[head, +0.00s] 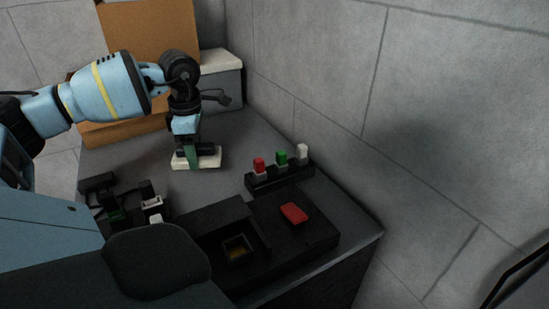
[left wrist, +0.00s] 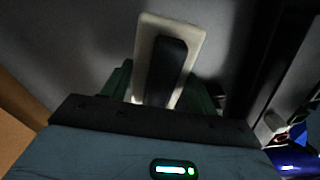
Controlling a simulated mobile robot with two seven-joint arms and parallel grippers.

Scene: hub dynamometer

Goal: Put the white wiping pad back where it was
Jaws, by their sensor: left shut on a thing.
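The white wiping pad (head: 211,160) is a flat white block with a black grip on top. My left gripper (head: 191,157) points down over it with green fingers, shut on the grip. In the left wrist view the pad (left wrist: 146,40) shows at the top centre, with its black grip (left wrist: 168,68) between the green fingers of the left gripper (left wrist: 160,88). The pad is at or just above the grey tabletop (head: 235,135); I cannot tell if it touches. My right gripper is not seen.
A black rack (head: 281,178) with red, green and white blocks stands near the wall. A black fixture with a square opening (head: 238,249) and a red pad (head: 294,213) is in front. Small black, green and white parts (head: 115,215) lie left. A grey box (head: 222,80) stands behind.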

